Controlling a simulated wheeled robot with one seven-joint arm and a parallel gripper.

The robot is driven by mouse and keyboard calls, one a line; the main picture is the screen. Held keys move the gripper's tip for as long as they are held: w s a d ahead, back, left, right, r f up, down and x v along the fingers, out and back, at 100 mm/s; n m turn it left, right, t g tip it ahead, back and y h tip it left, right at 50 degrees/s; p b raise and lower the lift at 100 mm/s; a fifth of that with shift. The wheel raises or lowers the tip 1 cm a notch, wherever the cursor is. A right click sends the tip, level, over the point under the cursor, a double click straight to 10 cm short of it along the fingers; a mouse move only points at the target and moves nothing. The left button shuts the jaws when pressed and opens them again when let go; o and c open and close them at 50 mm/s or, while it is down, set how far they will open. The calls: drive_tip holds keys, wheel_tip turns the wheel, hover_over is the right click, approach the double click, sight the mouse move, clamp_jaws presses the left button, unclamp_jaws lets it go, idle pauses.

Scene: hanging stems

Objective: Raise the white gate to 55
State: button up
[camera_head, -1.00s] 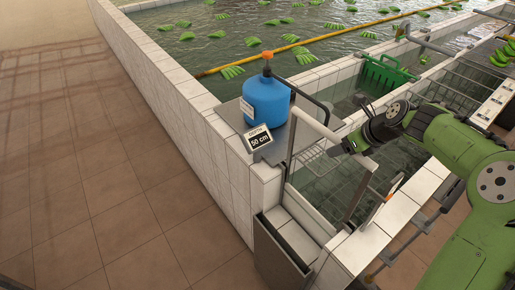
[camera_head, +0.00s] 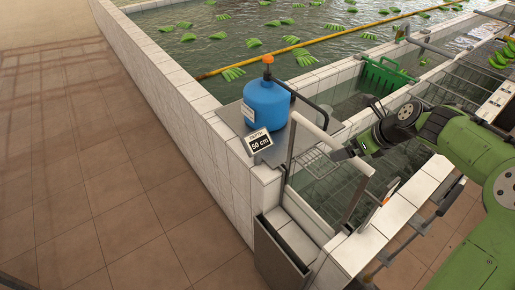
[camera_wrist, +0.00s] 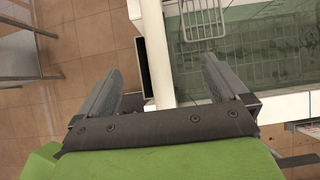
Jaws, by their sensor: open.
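The white gate's top bar (camera_head: 318,133) runs between two dark posts at the front end of the narrow water channel. In the wrist view the white bar (camera_wrist: 155,45) runs lengthwise between the two fingers of my open gripper (camera_wrist: 161,65), with gaps on both sides. I cannot tell whether a finger touches it. The lower part of the gate is not clearly seen.
A blue tank (camera_head: 266,104) with an orange cap stands on a grey plate left of the channel. A green crate (camera_head: 385,76) sits farther back in the channel. A wire rack (camera_head: 320,160) is near the gate. White tiled walls (camera_head: 205,108) edge the pools.

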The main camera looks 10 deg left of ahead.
drive_tip(key=shift+v, duration=3.45)
drive_tip(key=shift+s, duration=0.1)
drive_tip(key=s+a+f+n+h+b, duration=0.1)
drive_tip(key=s+f+n+b, duration=0.1)
drive_tip(key=s+n, duration=0.7)
drive_tip(key=s+a+f+n+h+b, duration=0.2)
drive_tip(key=s+n+b, duration=0.1)
drive_tip(key=s+n, duration=0.6)
drive_tip(key=s+a+f+n+h+b, duration=0.1)
drive_tip(key=s+f+n+b, duration=0.1)
drive_tip(key=s+n, duration=0.7)
drive_tip(key=s+b, duration=0.1)
drive_tip(key=s, duration=0.2)
drive_tip(key=shift+s+a+f+t+h+b, duration=0.2)
drive_tip(key=shift+f+t+h+b, duration=0.1)
drive_tip(key=shift+t+h+b, duration=0.1)
drive_tip(key=shift+w, duration=0.1)
drive_tip(key=shift+c, duration=0.5)
